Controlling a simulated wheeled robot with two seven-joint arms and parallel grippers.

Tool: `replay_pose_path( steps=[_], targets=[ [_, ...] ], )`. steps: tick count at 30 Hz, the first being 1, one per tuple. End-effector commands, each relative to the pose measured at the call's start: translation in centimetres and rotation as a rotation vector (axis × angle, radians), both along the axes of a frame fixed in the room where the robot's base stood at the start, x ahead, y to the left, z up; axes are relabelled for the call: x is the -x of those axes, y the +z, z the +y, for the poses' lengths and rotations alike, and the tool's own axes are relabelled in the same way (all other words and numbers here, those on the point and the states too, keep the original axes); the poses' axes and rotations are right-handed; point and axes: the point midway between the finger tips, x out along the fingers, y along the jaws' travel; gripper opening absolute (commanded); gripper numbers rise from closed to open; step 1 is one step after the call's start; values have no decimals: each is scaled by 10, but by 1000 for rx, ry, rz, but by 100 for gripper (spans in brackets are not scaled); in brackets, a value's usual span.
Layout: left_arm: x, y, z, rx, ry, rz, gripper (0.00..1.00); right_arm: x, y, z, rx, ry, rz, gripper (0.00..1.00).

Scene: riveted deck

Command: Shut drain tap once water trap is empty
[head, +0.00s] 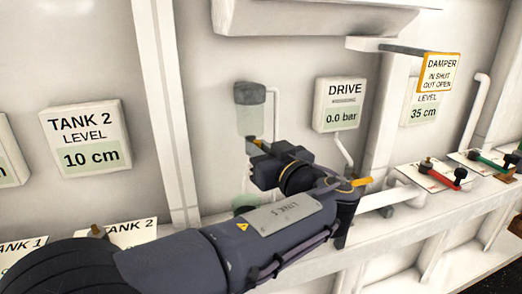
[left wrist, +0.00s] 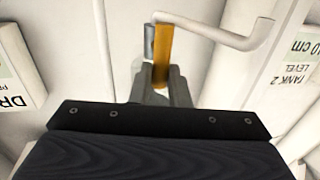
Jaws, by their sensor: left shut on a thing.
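The water trap (head: 250,118) hangs on the wall in the middle of the head view, a grey head above a see-through bowl. I make out no clear water line in the bowl. My left gripper (head: 256,148) is just below the bowl. In the left wrist view its fingers (left wrist: 162,88) are shut on the yellow drain tap lever (left wrist: 163,50), which stands out from between them beside a small grey cylinder (left wrist: 149,42). The gripper hides most of the tap in the head view. My right gripper is not in view.
A pale green see-through cup (head: 243,203) is below the trap, partly behind my arm. A white pipe (head: 275,110) runs beside the trap. The DRIVE gauge (head: 341,105) reads 0.0 bar. A red-handled valve (head: 444,177) stands on the ledge at right.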

Motion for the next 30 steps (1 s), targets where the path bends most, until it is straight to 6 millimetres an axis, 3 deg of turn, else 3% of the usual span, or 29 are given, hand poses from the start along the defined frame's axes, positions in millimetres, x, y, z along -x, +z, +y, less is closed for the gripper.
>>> replay_pose_path(
  steps=[11,30],
  targets=[
    [-1,-6,-4,-196,0,62,0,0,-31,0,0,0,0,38],
    [-4,-12,-13,-773,0,251,0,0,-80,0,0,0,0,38]
  ],
)
